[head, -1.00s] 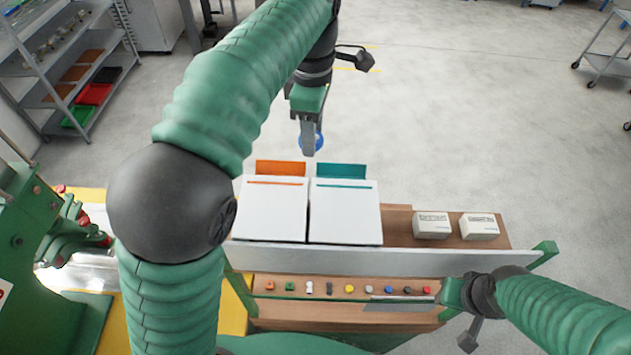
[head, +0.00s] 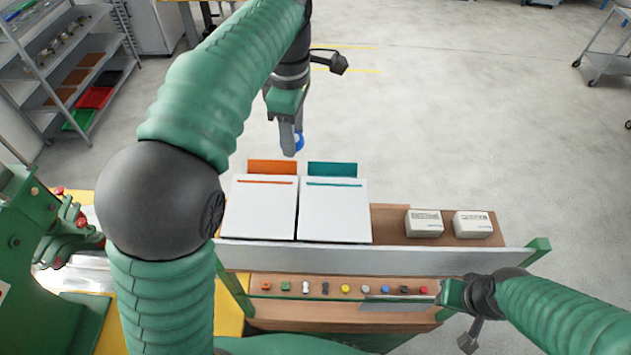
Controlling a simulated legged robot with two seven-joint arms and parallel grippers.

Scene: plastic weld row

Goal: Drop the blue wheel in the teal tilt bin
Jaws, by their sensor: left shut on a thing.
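The blue wheel (head: 299,142) is in my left gripper (head: 291,143), which is shut on it; the finger hides part of the wheel. They show just above the orange and teal back panels in the picture, apart from the bins. The teal tilt bin (head: 335,213) is a white box with a teal slot line on top and a teal panel (head: 332,169) behind it. The wheel is to the left of that teal panel in the picture. My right gripper (head: 425,301) is low at the right, by the front ledge; its jaw opening is unclear.
A like white bin with an orange line (head: 260,210) stands directly left of the teal one. Two small white boxes (head: 424,222) (head: 472,224) sit on the wooden shelf to the right. Several small coloured parts line the front ledge (head: 310,310). A green machine (head: 30,230) stands at left.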

